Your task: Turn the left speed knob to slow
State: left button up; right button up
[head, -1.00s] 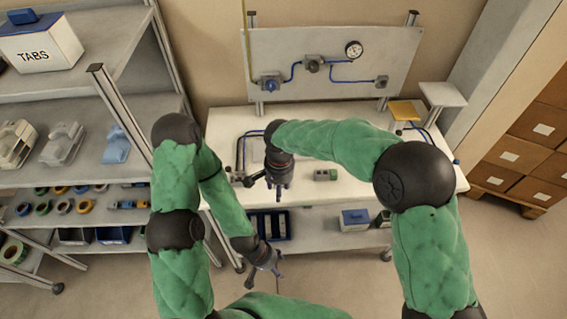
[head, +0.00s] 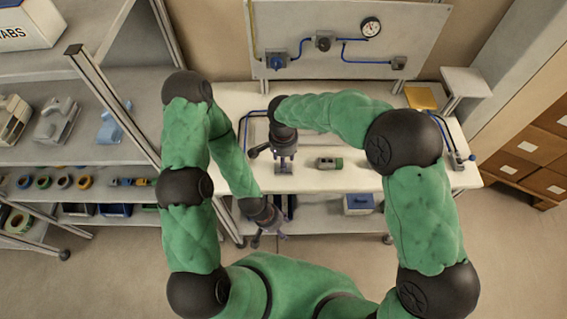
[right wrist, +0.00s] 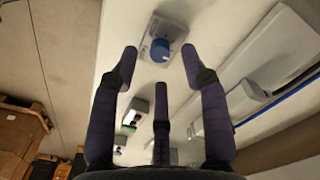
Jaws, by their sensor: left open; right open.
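The left speed knob appears as a blue knob (right wrist: 160,48) on a small grey box (right wrist: 172,30), which sits on the white table. In the right wrist view it lies just beyond and between my spread fingertips, with no clear contact. In the head view the box lies under or beside my right gripper (head: 284,165) and is partly hidden. My right gripper (right wrist: 158,75) is open and empty, above the table's front part. My left gripper (head: 270,232) is open and empty, low in front of the table edge. The knob's setting is not readable.
A small greenish box (head: 328,163) sits on the table right of my right gripper. Behind stands a panel (head: 345,20) with a gauge (head: 371,27), blue tubing and a blue knob (head: 276,62). Shelves (head: 100,170) are at left; cartons (head: 520,150) are at right.

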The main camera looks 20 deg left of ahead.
jog(key=shift+f, duration=1.6)
grip_shut()
